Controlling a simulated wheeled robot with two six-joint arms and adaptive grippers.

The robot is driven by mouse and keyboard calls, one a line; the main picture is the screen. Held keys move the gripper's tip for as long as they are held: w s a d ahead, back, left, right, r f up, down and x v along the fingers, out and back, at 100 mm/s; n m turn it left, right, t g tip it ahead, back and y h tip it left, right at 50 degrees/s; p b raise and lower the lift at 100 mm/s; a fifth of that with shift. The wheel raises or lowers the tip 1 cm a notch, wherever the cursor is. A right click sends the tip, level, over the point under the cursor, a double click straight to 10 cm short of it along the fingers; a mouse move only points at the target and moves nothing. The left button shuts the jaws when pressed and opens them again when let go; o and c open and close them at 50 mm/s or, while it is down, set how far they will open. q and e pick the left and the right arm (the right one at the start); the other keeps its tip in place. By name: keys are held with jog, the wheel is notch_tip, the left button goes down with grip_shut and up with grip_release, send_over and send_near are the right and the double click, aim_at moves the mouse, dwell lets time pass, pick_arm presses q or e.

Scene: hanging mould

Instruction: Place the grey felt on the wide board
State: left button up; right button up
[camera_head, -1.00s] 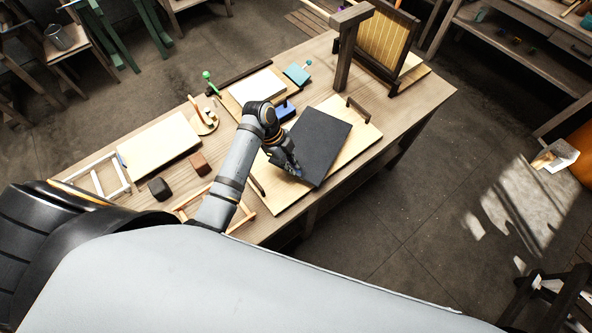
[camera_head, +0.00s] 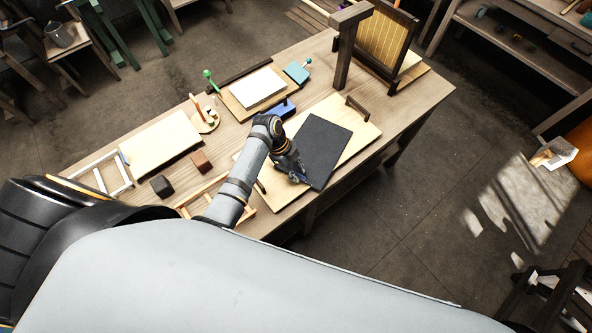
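The grey felt (camera_head: 324,145) is a dark, flat rectangular sheet. It lies over the middle of the wide board (camera_head: 352,144), a pale wooden board with a dark handle at its far right end. The felt looks flat, with board showing on its sides. My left gripper (camera_head: 303,178) is at the felt's near left edge, low over the board. Its fingertips are small and dark against the felt, so I cannot tell whether they pinch it or are apart. My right gripper is not in view.
A dark upright frame (camera_head: 386,45) and post (camera_head: 346,50) stand at the table's far right.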

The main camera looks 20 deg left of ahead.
pick_arm(q)
jog(key=shift+a+r, duration=0.1)
jog(key=shift+r, duration=0.05)
jog(key=b+v, duration=0.1)
jog(key=v, duration=1)
jog(key=shift+r+b, duration=0.3)
jog(key=shift+r, duration=0.05)
jog(key=shift+a, duration=0.15)
